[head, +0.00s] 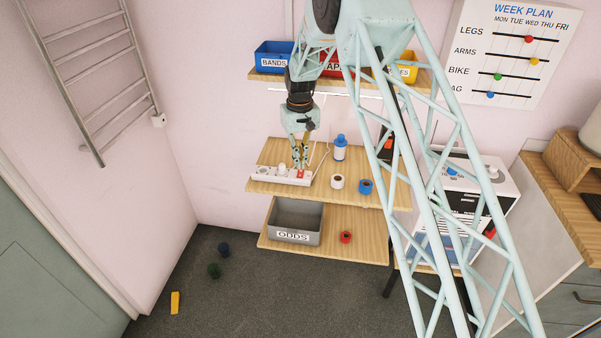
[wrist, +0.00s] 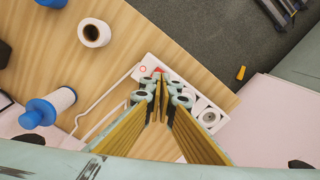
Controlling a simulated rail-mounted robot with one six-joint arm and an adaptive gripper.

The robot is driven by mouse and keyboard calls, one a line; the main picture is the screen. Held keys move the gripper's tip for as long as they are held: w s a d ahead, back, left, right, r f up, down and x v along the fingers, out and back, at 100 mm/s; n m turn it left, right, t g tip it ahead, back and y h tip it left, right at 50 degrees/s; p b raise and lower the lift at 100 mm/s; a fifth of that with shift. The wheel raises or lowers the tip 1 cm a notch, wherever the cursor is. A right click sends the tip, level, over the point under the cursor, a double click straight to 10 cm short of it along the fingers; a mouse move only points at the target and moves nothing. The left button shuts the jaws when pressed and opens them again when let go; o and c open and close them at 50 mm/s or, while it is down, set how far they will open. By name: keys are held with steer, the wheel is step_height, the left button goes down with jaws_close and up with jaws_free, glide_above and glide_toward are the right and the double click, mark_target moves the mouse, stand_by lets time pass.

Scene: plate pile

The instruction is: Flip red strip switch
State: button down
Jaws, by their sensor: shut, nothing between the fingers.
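A white power strip (head: 268,175) lies along the front of the middle wooden shelf. Its red switch (head: 301,174) is at the right end, and part of it also shows in the wrist view (wrist: 160,70). My gripper (head: 300,163) points down with its fingertips right above or at the red switch; I cannot tell if they touch it. In the wrist view the fingers (wrist: 161,84) are closed together with nothing between them, and they hide part of the switch and strip (wrist: 151,61). I cannot tell which way the switch is tipped.
Labelled bins (head: 273,58) sit on the shelf above. A grey ODDS bin (head: 295,220) is below.

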steer(key=shift+r+p, duration=0.4)
steer(key=shift+r, duration=0.85)
